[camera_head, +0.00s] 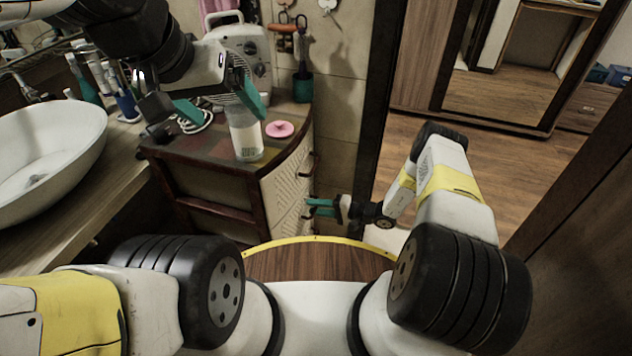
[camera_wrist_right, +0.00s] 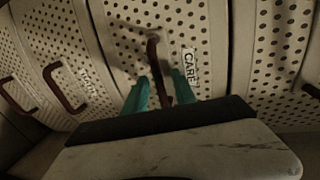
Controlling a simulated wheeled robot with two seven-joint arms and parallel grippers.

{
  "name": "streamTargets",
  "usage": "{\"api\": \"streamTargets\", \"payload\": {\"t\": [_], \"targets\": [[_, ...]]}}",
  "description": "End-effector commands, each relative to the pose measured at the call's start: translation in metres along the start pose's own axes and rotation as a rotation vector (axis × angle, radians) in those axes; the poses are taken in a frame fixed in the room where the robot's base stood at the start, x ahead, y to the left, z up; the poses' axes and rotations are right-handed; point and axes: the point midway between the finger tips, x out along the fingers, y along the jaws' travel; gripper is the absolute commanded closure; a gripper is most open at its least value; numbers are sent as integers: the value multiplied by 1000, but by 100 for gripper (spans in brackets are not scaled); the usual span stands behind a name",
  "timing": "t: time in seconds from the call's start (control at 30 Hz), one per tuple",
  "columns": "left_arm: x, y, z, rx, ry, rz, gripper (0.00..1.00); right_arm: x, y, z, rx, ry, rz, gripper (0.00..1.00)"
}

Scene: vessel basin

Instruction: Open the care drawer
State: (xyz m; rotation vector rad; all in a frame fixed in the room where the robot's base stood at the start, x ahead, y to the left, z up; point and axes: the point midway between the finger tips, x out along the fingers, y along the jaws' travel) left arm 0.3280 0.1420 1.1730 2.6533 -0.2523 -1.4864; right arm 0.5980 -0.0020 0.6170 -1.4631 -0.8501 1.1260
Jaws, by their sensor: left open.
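The care drawer (camera_wrist_right: 205,45) has a pale perforated front with a "CARE" label. In the right wrist view its dark curved handle (camera_wrist_right: 153,52) stands between the teal fingers of my right gripper (camera_wrist_right: 160,92), which sit close on both sides of it. In the head view my right gripper (camera_head: 322,207) is at the drawer front of the cabinet (camera_head: 290,190), its fingers close together. I see no clear gap showing the drawer pulled out. My left gripper (camera_head: 220,105) is open and empty above the cabinet top, near a clear bottle (camera_head: 245,138).
Other drawers with handles (camera_wrist_right: 65,88) lie left of the care drawer in the wrist view. A pink dish (camera_head: 279,129) and a white appliance (camera_head: 245,50) stand on the cabinet. A basin (camera_head: 50,140) is at left. A dark door frame (camera_head: 378,110) stands behind my right arm.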

Motion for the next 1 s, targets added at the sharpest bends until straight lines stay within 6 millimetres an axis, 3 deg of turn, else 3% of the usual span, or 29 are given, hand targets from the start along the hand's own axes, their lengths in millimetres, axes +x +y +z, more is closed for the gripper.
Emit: {"api": "streamTargets", "payload": {"t": [0.1,0.3,1.0], "targets": [[0,0,0,0,0,0,11,0,0,0,0,0,0,67],[0,0,0,0,0,0,11,0,0,0,0,0,0,100],[0,0,0,0,0,0,11,0,0,0,0,-1,0,100]]}}
